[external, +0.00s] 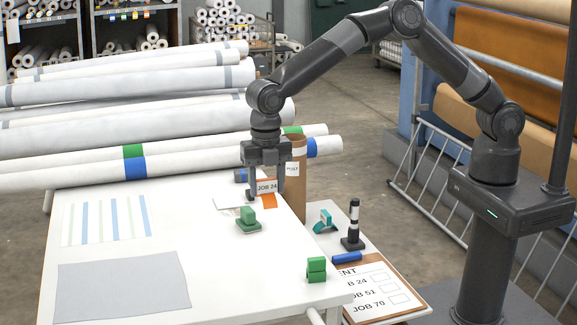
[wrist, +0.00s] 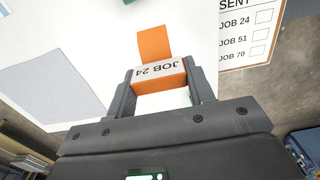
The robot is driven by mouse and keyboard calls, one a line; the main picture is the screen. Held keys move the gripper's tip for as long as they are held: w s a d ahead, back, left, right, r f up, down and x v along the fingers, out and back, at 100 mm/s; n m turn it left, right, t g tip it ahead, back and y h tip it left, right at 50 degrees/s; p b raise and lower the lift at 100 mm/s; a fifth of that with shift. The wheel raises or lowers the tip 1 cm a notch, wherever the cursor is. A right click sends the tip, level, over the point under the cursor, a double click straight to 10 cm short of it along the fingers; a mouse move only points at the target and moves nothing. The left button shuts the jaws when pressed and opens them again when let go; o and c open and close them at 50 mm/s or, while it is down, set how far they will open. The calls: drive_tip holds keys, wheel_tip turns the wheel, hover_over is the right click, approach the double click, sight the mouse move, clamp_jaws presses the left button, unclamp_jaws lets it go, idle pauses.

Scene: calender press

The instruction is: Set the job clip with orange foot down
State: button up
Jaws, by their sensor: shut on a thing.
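The job clip (external: 267,187) has a white label reading JOB 24 and an orange foot (external: 269,202). My gripper (external: 266,192) is shut on it near the far right edge of the white table (external: 190,265). In the wrist view the clip (wrist: 159,72) sits between the two fingers (wrist: 160,92), its label upside down and its orange foot (wrist: 154,41) extending away from my gripper over the white surface. I cannot tell whether the foot touches the table.
A brown cardboard tube (external: 297,185) stands close to the right of my gripper. A green clip (external: 248,221) is just in front. White rolls (external: 130,125) lie behind. A side shelf holds a teal clip (external: 323,221), a black-and-white post (external: 353,222) and a JOB checklist clipboard (external: 378,292).

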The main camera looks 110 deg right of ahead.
drive_tip(key=w+a+f, duration=0.1)
drive_tip(key=a+f, duration=0.1)
drive_tip(key=a, duration=0.1)
drive_tip(key=w+a+f, duration=0.2)
drive_tip(key=a, duration=0.2)
drive_tip(key=w+a+f, duration=0.1)
drive_tip(key=a+f, duration=0.2)
drive_tip(key=shift+w+a, duration=0.15)
drive_tip(key=shift+a, duration=0.15)
drive_tip(key=shift+f, duration=2.05)
drive_tip(key=o, duration=0.9)
drive_tip(key=shift+f, duration=0.15)
drive_tip(key=shift+o, duration=0.2)
